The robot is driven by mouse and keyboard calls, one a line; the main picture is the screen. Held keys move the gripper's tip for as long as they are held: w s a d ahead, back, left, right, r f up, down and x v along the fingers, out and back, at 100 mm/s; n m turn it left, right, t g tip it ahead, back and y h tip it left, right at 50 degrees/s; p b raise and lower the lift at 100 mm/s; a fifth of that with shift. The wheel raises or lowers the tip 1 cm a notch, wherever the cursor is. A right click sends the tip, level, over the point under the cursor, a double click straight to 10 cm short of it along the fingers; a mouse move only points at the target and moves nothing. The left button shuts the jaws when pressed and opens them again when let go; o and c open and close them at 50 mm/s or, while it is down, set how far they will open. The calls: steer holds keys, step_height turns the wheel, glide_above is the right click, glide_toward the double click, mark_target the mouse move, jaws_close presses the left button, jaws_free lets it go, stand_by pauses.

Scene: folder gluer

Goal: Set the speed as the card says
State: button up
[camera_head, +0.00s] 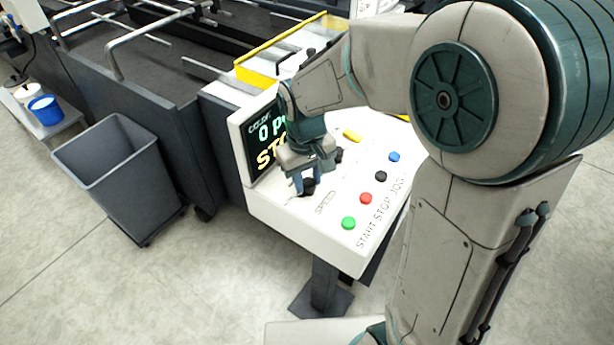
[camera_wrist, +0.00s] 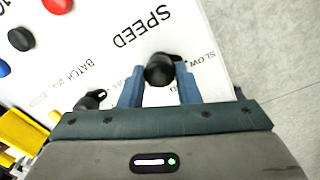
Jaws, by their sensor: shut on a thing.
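The black speed knob (camera_wrist: 160,72) sits on the white panel between the word SPEED and my fingers in the wrist view. My gripper (camera_wrist: 158,88) has its two blue fingers on either side of it, shut on it. In the head view my gripper (camera_head: 304,184) points down onto the knob at the panel's left side. The word SLOW is printed to the right of the knob in the wrist view. The display (camera_head: 268,135) is partly hidden by my arm; it shows part of a line with 0 and larger letters beginning STO. The card cannot be made out.
The white panel (camera_head: 335,240) also carries green (camera_head: 348,223), red (camera_head: 366,198), black (camera_head: 381,176) and blue (camera_head: 394,157) buttons. Another black knob (camera_wrist: 88,101) marked BATCH is close to my left finger in the wrist view. A grey bin (camera_head: 120,175) stands on the floor at left.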

mark_target(305, 183)
steer(key=shift+w+r, duration=0.1)
steer(key=o, duration=1)
steer(key=shift+c, duration=0.2)
step_height(305, 183, up, 14)
steer(key=shift+a, duration=0.25)
steer(key=s+d+f+m+t, duration=0.2)
steer(key=s+d+f+m, duration=0.3)
steer(key=s+d, duration=0.7)
step_height(305, 183, down, 2)
steer(key=shift+s+d+f+t, duration=0.25)
steer(key=shift+s+t, duration=0.15)
steer(key=shift+s, duration=0.1)
